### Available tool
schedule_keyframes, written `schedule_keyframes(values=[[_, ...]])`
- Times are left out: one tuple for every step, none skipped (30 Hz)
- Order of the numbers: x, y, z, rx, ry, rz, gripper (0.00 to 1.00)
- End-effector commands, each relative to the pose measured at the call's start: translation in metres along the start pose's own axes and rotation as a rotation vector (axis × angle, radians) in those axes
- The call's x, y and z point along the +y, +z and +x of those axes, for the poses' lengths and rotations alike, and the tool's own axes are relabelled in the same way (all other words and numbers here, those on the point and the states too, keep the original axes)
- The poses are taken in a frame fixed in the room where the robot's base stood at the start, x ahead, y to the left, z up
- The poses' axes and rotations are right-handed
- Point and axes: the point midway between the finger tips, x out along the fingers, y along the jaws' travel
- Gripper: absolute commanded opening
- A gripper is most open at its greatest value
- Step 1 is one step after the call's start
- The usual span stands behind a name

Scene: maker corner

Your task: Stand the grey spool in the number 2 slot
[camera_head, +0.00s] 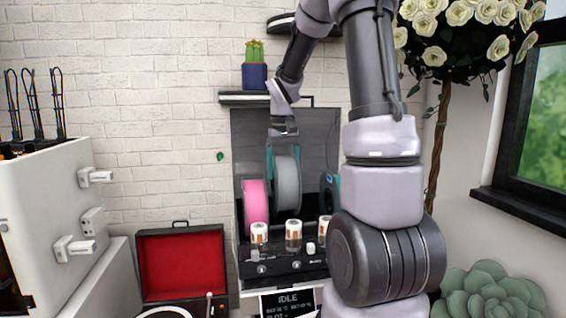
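The grey spool (288,184) is upright in the dark spool machine (318,130), between a pink spool (255,203) on its left and a dark, teal-edged spool (328,192) on its right. My gripper (284,158) reaches down from above and appears closed across the top of the grey spool, with a teal strip along its left side. The slot numbers are not readable. White canisters and the front ledge hide the spool's underside, so I cannot tell whether it rests in a slot or hangs just above.
White canisters (293,236) and knobs line the machine's front, above an IDLE screen (288,302). A shelf (240,98) with a potted cactus (255,68) is above. An open red case (180,264) and white machine (45,220) are left. My arm covers the right side.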

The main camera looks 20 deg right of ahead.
Motion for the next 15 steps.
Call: schedule_keyframes(values=[[0.0, 0.0, 0.004, 0.0, 0.0, 0.001, 0.0], [0.0, 0.0, 0.006, 0.0, 0.0, 0.001, 0.0], [0.0, -0.001, 0.01, 0.0, 0.0, 0.0, 0.0], [0.0, 0.0, 0.013, 0.0, 0.0, 0.0, 0.0], [0.0, 0.0, 0.016, -0.001, 0.0, 0.0, 0.0], [0.0, 0.0, 0.019, -0.001, 0.0, 0.0, 0.0], [0.0, 0.0, 0.021, 0.0, 0.0, 0.0, 0.0], [0.0, 0.0, 0.024, 0.0, -0.001, 0.0, 0.0], [0.0, 0.0, 0.027, 0.0, -0.001, 0.001, 0.0], [0.0, 0.0, 0.03, 0.001, -0.001, 0.001, 0.0], [0.0, 0.0, 0.032, 0.001, -0.001, 0.001, 0.0], [0.0, 0.0, 0.036, -0.001, 0.0, 0.001, 0.0], [0.0, 0.0, 0.038, -0.001, 0.0, 0.001, 0.0], [0.0, 0.0, 0.04, 0.0, 0.0, 0.0, 0.0], [0.0, 0.0, 0.043, 0.0, 0.0, 0.0, 0.0]])
